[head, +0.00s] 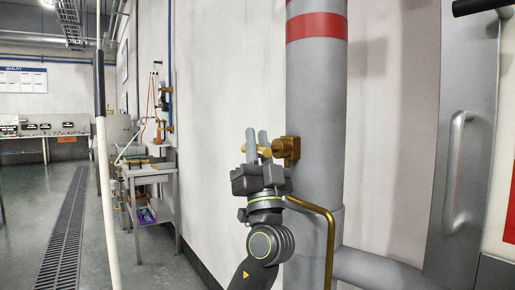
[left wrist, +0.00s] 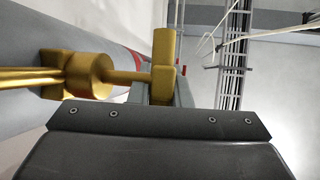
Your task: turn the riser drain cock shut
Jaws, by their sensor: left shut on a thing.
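The brass drain cock (head: 288,149) sits on the side of the grey riser pipe (head: 317,100), which has a red band near the top. My left gripper (head: 257,143) is at the cock's outer end, pointing up, with its two grey fingers shut on the brass handle (left wrist: 164,62). In the left wrist view the cock's round body (left wrist: 90,76) and stem run from the left to this handle. The handle's lower part is hidden between the fingers. My right gripper is not in view.
A thin brass drain pipe (head: 331,240) bends down beside the riser, close to my left wrist. A grey door with a handle (head: 457,170) is at the right.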

